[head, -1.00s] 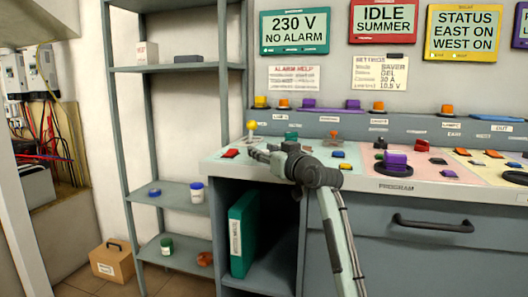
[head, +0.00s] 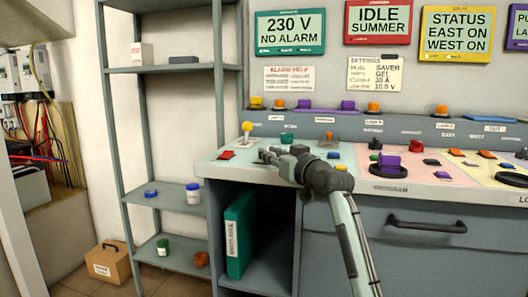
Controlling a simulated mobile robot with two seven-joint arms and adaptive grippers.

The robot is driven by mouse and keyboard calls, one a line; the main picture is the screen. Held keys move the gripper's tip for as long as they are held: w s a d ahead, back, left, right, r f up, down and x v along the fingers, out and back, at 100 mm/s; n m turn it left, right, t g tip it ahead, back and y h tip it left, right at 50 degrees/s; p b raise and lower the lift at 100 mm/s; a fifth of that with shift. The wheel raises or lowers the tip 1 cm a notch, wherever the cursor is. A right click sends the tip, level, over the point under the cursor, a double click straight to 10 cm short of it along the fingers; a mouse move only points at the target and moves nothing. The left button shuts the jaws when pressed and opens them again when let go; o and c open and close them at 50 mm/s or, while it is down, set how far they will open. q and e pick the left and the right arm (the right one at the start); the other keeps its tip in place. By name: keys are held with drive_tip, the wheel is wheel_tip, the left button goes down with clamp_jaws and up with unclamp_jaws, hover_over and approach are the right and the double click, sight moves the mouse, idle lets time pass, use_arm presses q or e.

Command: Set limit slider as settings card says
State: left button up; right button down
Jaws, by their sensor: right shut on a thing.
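The settings card (head: 375,73) hangs on the back wall; its rows seem to read SAVER, GEL, a current in amps that is blurred, and 10.5 V. My right gripper (head: 266,155) reaches low over the pale green left part of the console top (head: 215,168), fingers pointing left. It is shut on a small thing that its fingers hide. I cannot tell which control is the limit slider; no label I can read names it. A red piece (head: 226,155) and a yellow-knobbed lever (head: 246,128) stand left of the gripper. My left gripper is not in view.
A teal knob (head: 287,138) and a blue button (head: 334,155) are close to my right gripper. A grey shelf (head: 165,197) stands left of the console. A drawer handle (head: 427,224) sticks out in front.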

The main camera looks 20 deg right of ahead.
drive_tip(key=c, duration=1.3)
unclamp_jaws()
drive_tip(key=shift+o, duration=0.2)
drive_tip(key=s+d, duration=0.2)
drive_tip(key=s, duration=0.9)
drive_tip(key=shift+s, duration=0.4)
drive_tip(key=shift+d, duration=0.1)
